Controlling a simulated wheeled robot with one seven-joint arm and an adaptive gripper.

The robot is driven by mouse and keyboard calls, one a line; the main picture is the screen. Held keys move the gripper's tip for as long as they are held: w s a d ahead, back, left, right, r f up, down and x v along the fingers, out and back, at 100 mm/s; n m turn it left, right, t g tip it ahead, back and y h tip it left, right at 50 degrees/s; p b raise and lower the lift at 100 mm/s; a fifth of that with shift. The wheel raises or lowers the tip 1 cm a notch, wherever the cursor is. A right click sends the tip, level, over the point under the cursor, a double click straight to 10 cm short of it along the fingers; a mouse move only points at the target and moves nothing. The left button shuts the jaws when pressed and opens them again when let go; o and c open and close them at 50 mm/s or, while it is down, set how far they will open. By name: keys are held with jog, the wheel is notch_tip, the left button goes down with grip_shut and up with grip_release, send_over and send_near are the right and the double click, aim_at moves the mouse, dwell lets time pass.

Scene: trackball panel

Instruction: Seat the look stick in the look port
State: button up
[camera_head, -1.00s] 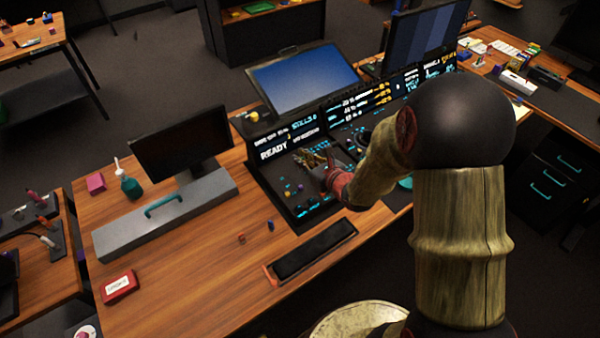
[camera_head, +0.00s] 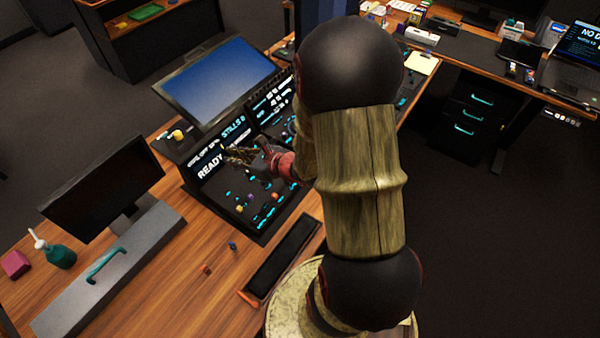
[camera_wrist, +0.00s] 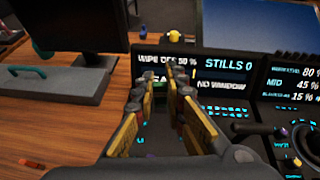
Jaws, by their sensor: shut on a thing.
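My gripper (camera_head: 232,153) is over the left part of the dark control panel (camera_head: 262,228), near its upright screens. In the wrist view its two yellow-sided fingers (camera_wrist: 160,72) converge, shut on what I take to be the look stick. The held piece is small, dark and mostly hidden between the fingers, so its shape and tilt cannot be made out. A small green patch (camera_wrist: 160,79) shows between the fingertips. The look port cannot be picked out; the fingers cover part of the panel. I cannot tell whether the held piece touches the panel.
A large blue monitor (camera_head: 220,80) stands behind the panel, with a yellow knob (camera_head: 178,134) on its left. A dark monitor (camera_head: 100,188) and a grey box with a teal handle (camera_head: 103,265) stand to the left. Small red (camera_head: 205,268) and blue (camera_head: 232,245) pieces lie on bare desk.

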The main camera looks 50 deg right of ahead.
jog(key=s+d+m+h+b, duration=0.1)
jog(key=s+d, duration=0.3)
jog(key=s, duration=0.4)
jog(key=s+d+h, duration=0.1)
jog(key=s+d, duration=0.3)
jog(key=s, duration=0.4)
jog(key=w+d+f+b, duration=0.2)
jog(key=d+f, duration=0.1)
jog(key=d, duration=0.1)
jog(key=w+d+f+b, duration=0.2)
jog(key=d+f, duration=0.1)
jog(key=f, duration=0.1)
jog(key=w+d+f+b, duration=0.2)
jog(key=d+f, duration=0.1)
jog(key=d, duration=0.1)
jog(key=shift+w+d+f, duration=0.15)
jog(key=shift+d+f, duration=0.15)
jog(key=shift+f, duration=0.05)
notch_tip(320, 180, down, 3)
jog(key=shift+f+y+b, duration=0.2)
jog(key=shift+y+b, duration=0.1)
jog(key=shift+b, duration=0.7)
grip_shut()
jog(key=o, duration=0.8)
grip_release()
jog(key=shift+d+r, duration=0.1)
jog(key=shift+r, duration=0.05)
